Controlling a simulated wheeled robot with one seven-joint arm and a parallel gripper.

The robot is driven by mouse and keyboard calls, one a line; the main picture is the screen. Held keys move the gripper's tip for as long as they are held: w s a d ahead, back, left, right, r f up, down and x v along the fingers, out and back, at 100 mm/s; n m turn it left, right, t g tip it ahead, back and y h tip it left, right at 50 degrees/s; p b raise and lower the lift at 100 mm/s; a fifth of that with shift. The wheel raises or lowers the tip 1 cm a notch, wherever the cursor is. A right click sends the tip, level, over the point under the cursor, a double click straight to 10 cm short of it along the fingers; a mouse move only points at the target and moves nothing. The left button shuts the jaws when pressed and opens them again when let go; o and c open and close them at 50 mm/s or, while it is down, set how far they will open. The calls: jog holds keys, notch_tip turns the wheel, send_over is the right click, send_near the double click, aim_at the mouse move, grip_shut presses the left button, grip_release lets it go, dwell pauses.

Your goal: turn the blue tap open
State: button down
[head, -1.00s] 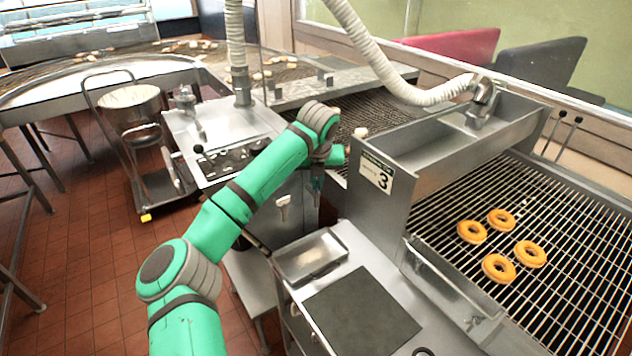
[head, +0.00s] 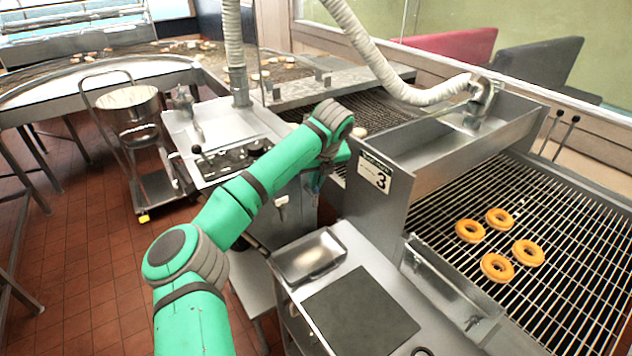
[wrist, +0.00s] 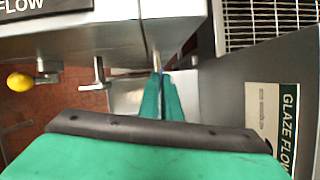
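I cannot tell whether the tap's handle lies between the tips.
A second, pale-handled tap (head: 281,203) is on the same cabinet; it also shows in the wrist view (wrist: 97,73). A steel tray (head: 309,256) sits in front. Donuts (head: 498,267) lie on the wire conveyor.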

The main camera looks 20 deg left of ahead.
jog(key=shift+a+r, duration=0.1)
jog(key=c, duration=2)
grip_release()
jog(key=v, duration=1)
jog(key=shift+s+r, duration=0.15)
jog(key=shift+r, duration=0.15)
